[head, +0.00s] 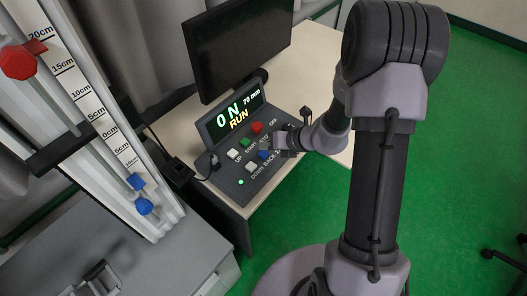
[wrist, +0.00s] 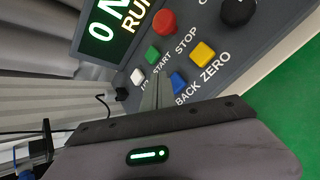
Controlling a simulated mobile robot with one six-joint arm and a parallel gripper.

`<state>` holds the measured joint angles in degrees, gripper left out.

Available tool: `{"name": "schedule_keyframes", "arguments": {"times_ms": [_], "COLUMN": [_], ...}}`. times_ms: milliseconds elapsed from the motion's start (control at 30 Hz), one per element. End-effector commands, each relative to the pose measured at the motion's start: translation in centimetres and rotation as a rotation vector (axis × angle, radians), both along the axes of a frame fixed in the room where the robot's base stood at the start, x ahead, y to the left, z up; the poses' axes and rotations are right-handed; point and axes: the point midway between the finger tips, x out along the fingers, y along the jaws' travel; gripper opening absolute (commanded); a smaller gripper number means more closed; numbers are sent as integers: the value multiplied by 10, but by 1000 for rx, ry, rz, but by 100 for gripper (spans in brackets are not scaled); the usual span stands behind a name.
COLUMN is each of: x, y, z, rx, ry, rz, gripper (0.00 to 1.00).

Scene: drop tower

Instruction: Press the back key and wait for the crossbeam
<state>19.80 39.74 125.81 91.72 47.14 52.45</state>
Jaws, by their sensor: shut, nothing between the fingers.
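The control box (head: 240,187) stands on the table, its display reading 0 N, 70 mm and RUN. The blue back key (head: 264,155) is on its sloped panel, and it also shows in the wrist view (wrist: 178,83), labelled BACK. My gripper (head: 280,144) is over the panel; in the wrist view its shut, empty fingers (wrist: 157,82) are just left of the blue key in the picture. I cannot tell whether they touch it or whether it is pressed. A dark bar across the tower (head: 62,147), likely the crossbeam, sits near the scale's lower marks.
Green start (wrist: 152,55), red stop (wrist: 164,22), yellow zero (wrist: 203,52) and white (wrist: 137,77) keys crowd around the blue one. A black knob (wrist: 237,11) is farther right. A dark monitor (head: 240,45) stands behind the box. Green floor (head: 310,210) is clear beside the table.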

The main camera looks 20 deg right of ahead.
Motion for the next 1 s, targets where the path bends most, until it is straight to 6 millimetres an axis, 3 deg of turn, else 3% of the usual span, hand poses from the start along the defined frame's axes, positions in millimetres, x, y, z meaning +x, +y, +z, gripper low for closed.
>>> {"name": "schedule_keyframes", "arguments": {"times_ms": [400, 867, 933, 1000], "x": [0, 0, -1, -6], "y": [0, 0, 6, 22], "z": [46, 46, 58, 91], "rx": [0, -1, -25, -100], "ry": [-1, -2, -34, -124], "rz": [0, 3, 56, 210], "gripper": [0, 0, 0, 0]}}
